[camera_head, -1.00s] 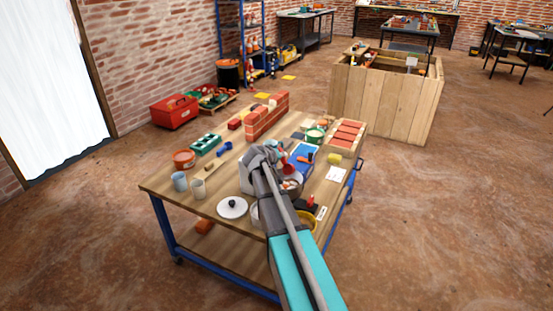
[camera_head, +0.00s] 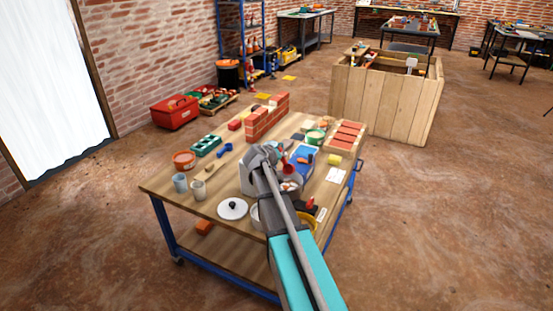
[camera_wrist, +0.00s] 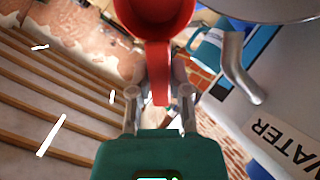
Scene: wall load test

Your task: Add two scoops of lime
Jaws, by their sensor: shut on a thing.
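My gripper (camera_wrist: 160,95) is shut on the handle of a red scoop (camera_wrist: 155,40), whose round cup is at the top of the wrist view. I cannot tell from this angle whether the cup holds anything. A grey bowl (camera_head: 292,188) with mixed contents stands beside the wrist. A large grey vessel with a metal spout and a label reading WATER (camera_wrist: 285,140) is at the right of the wrist view. I cannot make out which container holds lime.
A white lid (camera_head: 233,208) with a black knob lies near the bench front. Two cups (camera_head: 189,186), an orange-red tub (camera_head: 184,159), a low brick wall (camera_head: 267,118) and a tray of bricks (camera_head: 345,138) also stand on the bench. A wooden crate (camera_head: 385,100) stands behind.

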